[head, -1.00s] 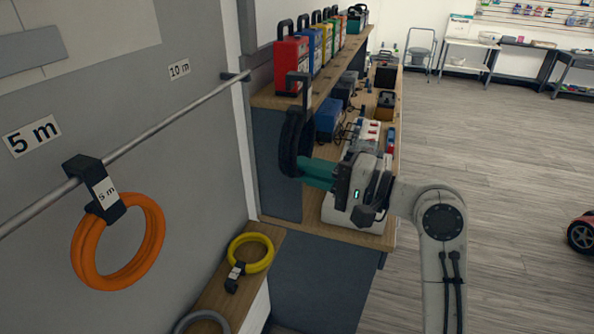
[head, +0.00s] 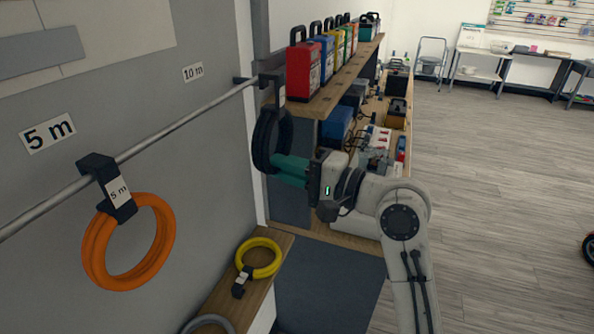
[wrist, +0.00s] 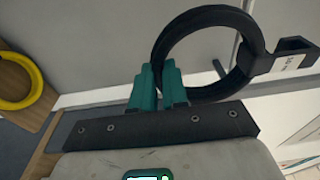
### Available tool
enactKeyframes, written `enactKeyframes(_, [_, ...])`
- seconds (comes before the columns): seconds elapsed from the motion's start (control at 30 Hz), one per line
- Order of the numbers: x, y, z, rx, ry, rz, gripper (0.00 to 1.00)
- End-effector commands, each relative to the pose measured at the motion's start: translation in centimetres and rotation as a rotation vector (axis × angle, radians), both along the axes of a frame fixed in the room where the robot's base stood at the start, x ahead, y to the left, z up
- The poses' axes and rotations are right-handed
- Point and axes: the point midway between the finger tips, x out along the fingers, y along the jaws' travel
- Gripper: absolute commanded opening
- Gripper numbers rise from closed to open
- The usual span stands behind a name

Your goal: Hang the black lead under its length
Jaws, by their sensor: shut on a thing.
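My gripper (head: 283,168) is shut on the black lead (head: 259,142), a coiled ring held upright. In the wrist view the teal fingers (wrist: 157,86) pinch the ring (wrist: 198,18) at its lower left. Its black hook (head: 275,88) rises above the coil and shows open and empty in the wrist view (wrist: 296,47); the tag lettering there is hard to read. The hook is near the far end of the wall rail (head: 180,124) and looks apart from it. A "10 m" label (head: 193,72) is above the rail's far part, a "5 m" label (head: 47,132) above its near part.
An orange lead (head: 92,247) hangs from the rail by a hook under "5 m". A yellow lead (head: 258,259) and part of a grey one (head: 208,322) lie on the low wooden ledge below. A shelf (head: 337,85) with coloured cases (head: 302,72) stands close right of the held lead.

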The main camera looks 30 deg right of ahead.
Motion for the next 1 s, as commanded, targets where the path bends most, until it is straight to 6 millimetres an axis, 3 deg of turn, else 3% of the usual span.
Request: enactKeyframes(1.0, [5.9,4.4,0.0,-0.002,-0.003,-0.001,0.00])
